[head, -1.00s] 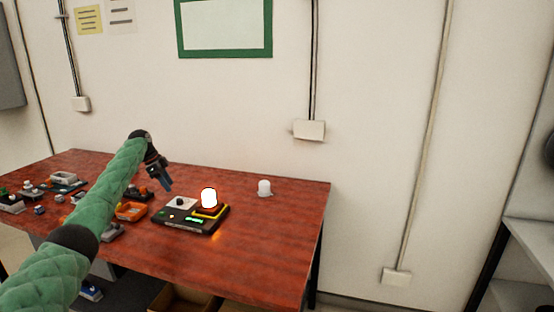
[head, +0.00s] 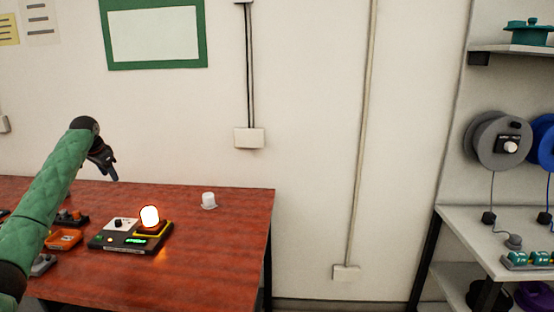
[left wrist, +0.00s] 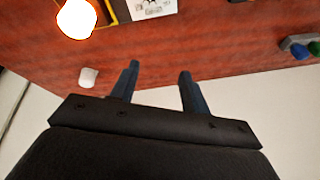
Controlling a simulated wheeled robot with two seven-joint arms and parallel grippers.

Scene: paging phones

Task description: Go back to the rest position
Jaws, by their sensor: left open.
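My left gripper (head: 112,172) is in the air above the far part of the red-brown table (head: 210,278) in the head view. Its two dark fingers stand apart with nothing between them in the left wrist view (left wrist: 157,80). The black console (head: 108,243) with a glowing lamp (head: 150,216) is on the table, to the right of and below the gripper in the head view. The lamp also shows at the top left of the left wrist view (left wrist: 76,18). My right gripper is in neither view.
A small white cup-like piece (head: 208,200) stands near the table's back right. An orange tray (head: 64,239) and other small devices are at the left. A shelf (head: 480,222) with reels (head: 498,140) is at the far right. Floor is open between table and shelf.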

